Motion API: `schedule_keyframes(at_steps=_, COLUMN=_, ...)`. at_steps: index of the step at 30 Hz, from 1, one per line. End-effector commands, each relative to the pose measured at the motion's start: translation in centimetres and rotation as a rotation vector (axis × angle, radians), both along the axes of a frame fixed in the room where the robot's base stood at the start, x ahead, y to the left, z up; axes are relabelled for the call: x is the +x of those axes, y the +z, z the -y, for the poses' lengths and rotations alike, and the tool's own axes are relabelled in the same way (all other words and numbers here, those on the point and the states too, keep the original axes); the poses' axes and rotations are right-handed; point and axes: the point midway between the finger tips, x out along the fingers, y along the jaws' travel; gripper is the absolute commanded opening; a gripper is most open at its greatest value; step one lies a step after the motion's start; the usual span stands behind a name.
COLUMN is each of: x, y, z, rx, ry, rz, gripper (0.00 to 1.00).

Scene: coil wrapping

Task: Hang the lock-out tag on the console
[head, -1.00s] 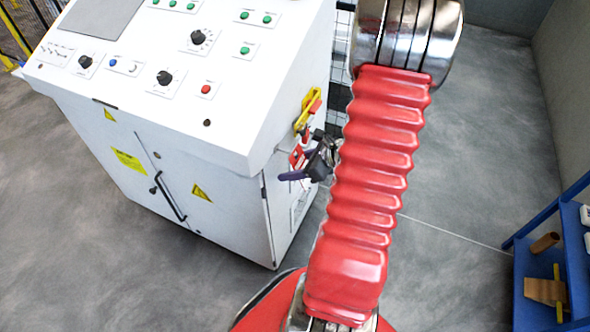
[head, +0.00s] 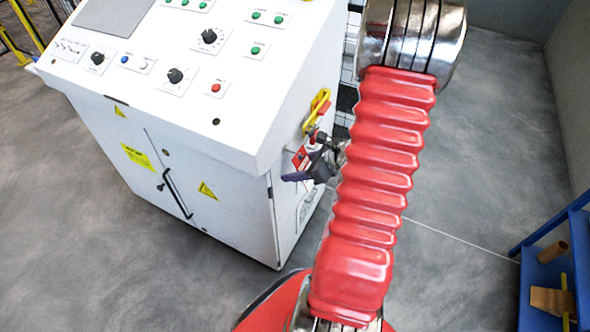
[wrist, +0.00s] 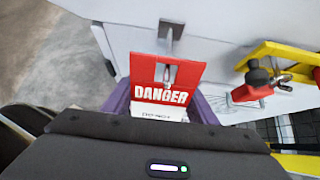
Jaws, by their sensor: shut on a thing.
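The lock-out tag (wrist: 183,72) is red with white DANGER lettering, a white lower part and a slot near its top. My gripper (wrist: 163,108) is shut on its lower part, with purple fingers at both sides. The tag (head: 301,157) and gripper (head: 303,177) are beside the right side of the white console (head: 235,145). A grey hook (wrist: 172,30) on the console panel lies at the tag's top edge in the wrist view. Grey metal shows in the slot; I cannot tell whether the hook passes through it.
A yellow bracket with red parts (head: 318,108) sticks out from the console side above the tag; it also shows at the right in the wrist view (wrist: 270,55). A blue shelf (head: 540,270) stands at the lower right. Open grey floor (head: 470,190) lies between.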

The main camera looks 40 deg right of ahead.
Motion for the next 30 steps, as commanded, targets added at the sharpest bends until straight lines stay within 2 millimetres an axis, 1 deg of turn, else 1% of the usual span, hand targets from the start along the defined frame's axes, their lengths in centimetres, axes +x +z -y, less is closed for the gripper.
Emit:
schedule_keyframes(at_steps=2, x=0.0, y=0.0, z=0.0, rx=0.000, ry=0.001, rz=-0.001, gripper=0.31)
schedule_keyframes(at_steps=3, x=0.0, y=0.0, z=0.0, rx=0.000, ry=0.001, rz=-0.001, gripper=0.54)
schedule_keyframes(at_steps=12, x=0.0, y=0.0, z=0.0, rx=0.001, ry=0.001, rz=0.000, gripper=0.74)
schedule_keyframes(at_steps=23, x=-0.3, y=0.3, z=0.1, rx=-0.001, ry=0.000, rz=0.000, gripper=0.74)
schedule_keyframes(at_steps=26, x=-0.9, y=0.8, z=0.3, rx=0.000, ry=-0.001, rz=0.001, gripper=0.74)
schedule_keyframes(at_steps=30, x=-2.2, y=2.0, z=0.8, rx=-0.002, ry=-0.002, rz=0.001, gripper=0.74)
